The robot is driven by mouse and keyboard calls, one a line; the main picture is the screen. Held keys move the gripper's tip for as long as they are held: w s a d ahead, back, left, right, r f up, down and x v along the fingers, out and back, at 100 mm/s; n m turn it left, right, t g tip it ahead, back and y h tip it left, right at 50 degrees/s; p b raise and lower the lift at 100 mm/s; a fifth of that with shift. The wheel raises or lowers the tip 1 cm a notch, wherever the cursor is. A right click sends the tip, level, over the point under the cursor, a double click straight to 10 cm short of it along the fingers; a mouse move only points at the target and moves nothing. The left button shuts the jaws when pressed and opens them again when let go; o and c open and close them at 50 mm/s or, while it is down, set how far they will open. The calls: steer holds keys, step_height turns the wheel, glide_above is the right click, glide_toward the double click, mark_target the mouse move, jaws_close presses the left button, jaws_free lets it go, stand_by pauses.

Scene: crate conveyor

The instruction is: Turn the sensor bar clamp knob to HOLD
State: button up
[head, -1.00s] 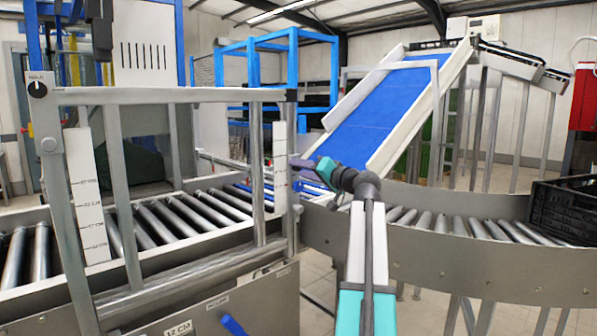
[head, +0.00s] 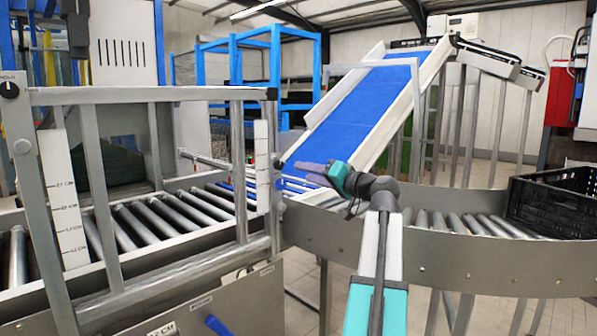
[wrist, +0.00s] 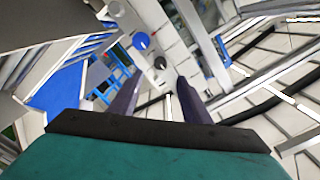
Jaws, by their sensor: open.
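The black clamp knob (head: 9,90) sits at the left end of the grey sensor bar (head: 150,94), at the picture's left edge in the head view. The label above it is partly cut off by the edge. A small light mark shows on the knob, but its exact direction is too small to tell. My gripper (head: 308,173) is far to the right of the knob and lower in the picture, before the rollers. It points left. In the wrist view its two dark fingers (wrist: 158,98) are spread apart with nothing between them.
White height scales (head: 65,205) stand beside the frame's posts. A blue handle (head: 216,326) juts out below the roller conveyor (head: 160,222). A curved roller section (head: 440,250) lies to the right with a black crate (head: 555,200) on it. A blue belt incline (head: 355,100) rises behind.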

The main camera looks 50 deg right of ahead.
steer(key=s, duration=0.3)
steer(key=shift+a, duration=0.1)
steer(key=shift+s, duration=0.15)
stand_by(0.4)
